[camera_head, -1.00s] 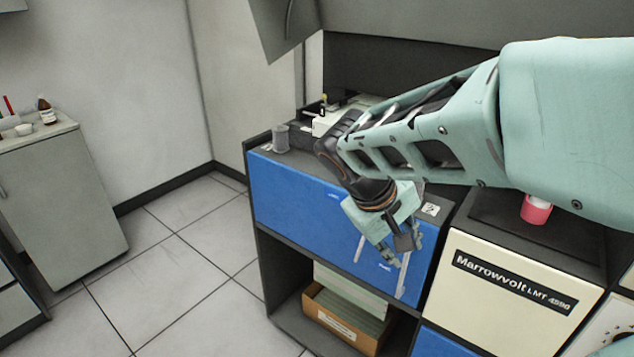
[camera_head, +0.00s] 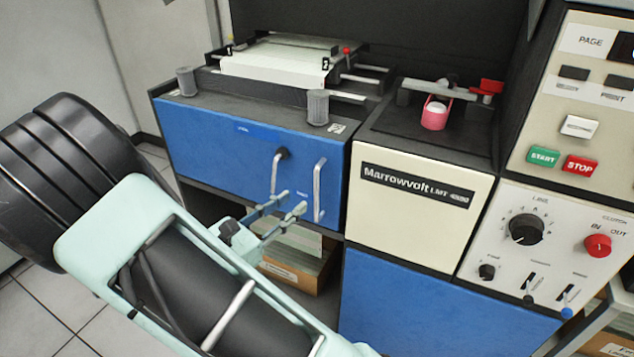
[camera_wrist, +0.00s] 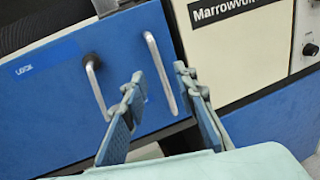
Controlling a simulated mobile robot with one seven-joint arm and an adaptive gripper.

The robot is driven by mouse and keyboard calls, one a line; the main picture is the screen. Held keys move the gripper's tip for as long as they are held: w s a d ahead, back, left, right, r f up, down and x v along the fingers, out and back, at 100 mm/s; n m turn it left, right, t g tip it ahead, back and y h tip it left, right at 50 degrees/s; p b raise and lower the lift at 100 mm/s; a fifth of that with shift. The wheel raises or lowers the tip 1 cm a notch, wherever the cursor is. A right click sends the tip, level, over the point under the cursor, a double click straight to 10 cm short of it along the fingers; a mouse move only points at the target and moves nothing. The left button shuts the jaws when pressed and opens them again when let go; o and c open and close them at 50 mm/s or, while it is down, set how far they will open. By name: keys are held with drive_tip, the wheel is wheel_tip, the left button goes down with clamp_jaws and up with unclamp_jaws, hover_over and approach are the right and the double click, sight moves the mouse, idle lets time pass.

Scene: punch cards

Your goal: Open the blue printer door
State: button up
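The blue printer door (camera_head: 225,155) is shut on the front of the dark printer cabinet. It carries a black-and-metal lever handle (camera_head: 277,170) and, to its right, a vertical metal bar handle (camera_head: 319,190). In the wrist view the bar handle (camera_wrist: 159,72) shows between my fingertips, with the lever handle (camera_wrist: 95,85) left of them. My gripper (camera_head: 294,202) is open and empty, in front of the door's lower right part. In the head view its fingertips appear just left of the bar handle, with no clear contact. The wrist view shows both fingers (camera_wrist: 158,80) spread apart.
A cream Marrowvolt panel (camera_head: 420,210) adjoins the door on the right, above another blue panel (camera_head: 430,300). A control panel (camera_head: 550,240) with knobs stands farther right. Below the door, an open shelf holds a cardboard box (camera_head: 290,275). Grey cups (camera_head: 318,108) stand on top.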

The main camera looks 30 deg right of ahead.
sight(315, 185)
drive_tip(key=shift+n+t, duration=0.3)
drive_tip(key=shift+n, duration=0.2)
drive_tip(key=x, duration=0.3)
drive_tip(key=b+x, duration=0.1)
drive_tip(key=x, duration=0.6)
drive_tip(key=shift+w+d+f, duration=0.15)
drive_tip(key=shift+w+f, duration=0.05)
drive_tip(key=shift+f, duration=0.15)
clamp_jaws()
